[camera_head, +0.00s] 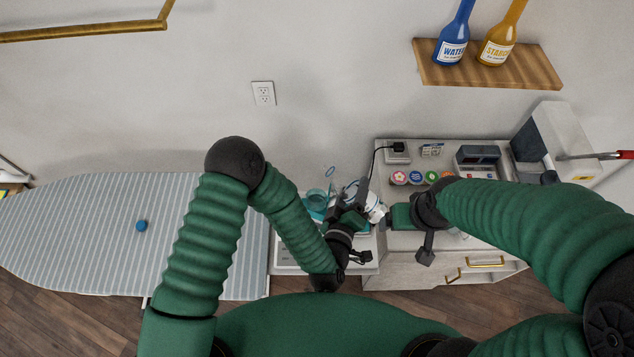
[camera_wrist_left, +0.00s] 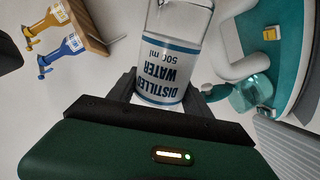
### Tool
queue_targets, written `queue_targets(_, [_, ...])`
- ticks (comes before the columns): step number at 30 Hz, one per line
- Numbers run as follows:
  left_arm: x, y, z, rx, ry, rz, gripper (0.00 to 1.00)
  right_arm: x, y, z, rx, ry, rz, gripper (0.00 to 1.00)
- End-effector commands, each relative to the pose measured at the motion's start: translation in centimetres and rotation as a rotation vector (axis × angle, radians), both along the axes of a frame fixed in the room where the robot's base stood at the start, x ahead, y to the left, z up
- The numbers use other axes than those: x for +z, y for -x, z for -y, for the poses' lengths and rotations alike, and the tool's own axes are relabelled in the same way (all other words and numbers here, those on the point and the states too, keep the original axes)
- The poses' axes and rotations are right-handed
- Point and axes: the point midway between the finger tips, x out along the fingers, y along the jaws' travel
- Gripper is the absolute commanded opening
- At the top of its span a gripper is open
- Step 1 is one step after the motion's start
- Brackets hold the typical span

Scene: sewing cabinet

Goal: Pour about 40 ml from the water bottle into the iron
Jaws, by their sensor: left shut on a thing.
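My left gripper (camera_head: 352,212) is shut on a clear bottle (camera_wrist_left: 172,50) with a blue and white label reading "Distilled Water 500 ml". In the left wrist view the label is upside down; the bottle's exact tilt and mouth are hard to tell. The iron, teal and white, shows in the left wrist view (camera_wrist_left: 240,52) to the right of the bottle, with a clear teal part (camera_wrist_left: 250,92). In the head view the iron is partly hidden behind my left arm and gripper. My right gripper (camera_head: 390,216) is just right of the left one; its fingers are too small to read.
A cabinet (camera_head: 400,268) at right holds round coloured items and a small device (camera_head: 477,157). A wall shelf (camera_head: 520,80) carries a blue (camera_head: 455,35) and a yellow bottle (camera_head: 500,35).

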Motion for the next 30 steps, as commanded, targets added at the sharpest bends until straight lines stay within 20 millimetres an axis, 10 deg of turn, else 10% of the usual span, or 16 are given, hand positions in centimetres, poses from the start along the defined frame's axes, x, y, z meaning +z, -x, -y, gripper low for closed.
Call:
queue_targets(14, [2.5,-0.9,-1.3,-0.003,-0.254,0.135,0.00,1.1,0.0,0.0,0.000,0.000,0.000,0.83])
queue_targets(19, [1.1,-0.8,-1.1,-0.003,-0.560,0.286,0.00,-2.2,0.0,0.0,0.000,0.000,-0.001,0.83])
queue_targets(30, [6.2,-1.3,-1.5,0.004,-0.837,0.420,0.00,0.4,0.0,0.0,0.000,0.000,0.000,0.83])
